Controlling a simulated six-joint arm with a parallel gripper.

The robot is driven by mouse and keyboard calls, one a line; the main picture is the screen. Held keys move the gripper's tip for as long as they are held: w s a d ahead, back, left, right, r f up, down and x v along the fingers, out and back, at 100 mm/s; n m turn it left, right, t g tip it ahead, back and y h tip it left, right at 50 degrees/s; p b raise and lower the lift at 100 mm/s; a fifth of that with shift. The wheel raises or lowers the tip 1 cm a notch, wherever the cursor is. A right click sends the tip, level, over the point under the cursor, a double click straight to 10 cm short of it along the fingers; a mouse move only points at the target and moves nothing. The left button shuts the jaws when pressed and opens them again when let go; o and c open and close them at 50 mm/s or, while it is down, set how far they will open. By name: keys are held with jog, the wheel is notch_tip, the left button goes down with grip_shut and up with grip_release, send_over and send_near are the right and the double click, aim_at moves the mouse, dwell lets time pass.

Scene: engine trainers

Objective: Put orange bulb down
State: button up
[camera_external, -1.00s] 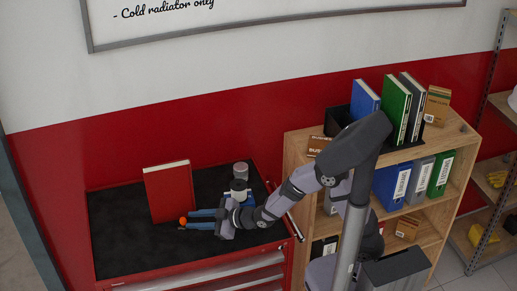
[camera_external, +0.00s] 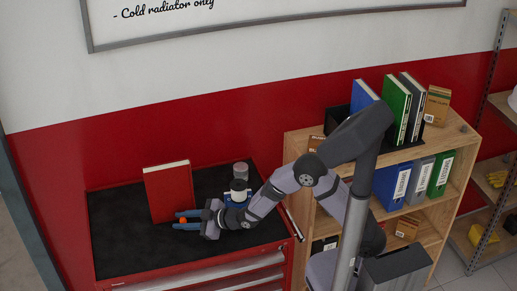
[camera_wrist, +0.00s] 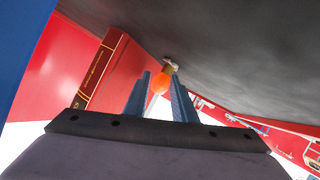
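The orange bulb (camera_external: 183,220) stands near the front of the black-topped red cabinet, before the red book. My gripper (camera_external: 177,220) is low over the cabinet top, with two blue fingers pointing left, one on each side of the bulb. The fingers are apart, with the bulb between them near the tips. In the wrist view the orange bulb (camera_wrist: 160,83) shows between the two fingers (camera_wrist: 160,76), its pale base close to the dark mat. Whether a finger touches the bulb is hard to tell.
The red book (camera_external: 169,192) stands upright just behind the bulb. A grey cylinder (camera_external: 241,170) and a blue and white object (camera_external: 238,194) are behind my wrist. The black cabinet top (camera_external: 125,245) is clear at the left and front. A wooden shelf (camera_external: 292,160) stands right.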

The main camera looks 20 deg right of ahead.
grip_shut()
jog(key=shift+r, duration=0.15)
notch_tip(320, 180, up, 17)
jog(key=b, duration=0.2)
notch_tip(320, 180, up, 9)
jog(key=p, duration=0.7)
send_over(182, 218)
jog(key=shift+r+p, duration=0.85)
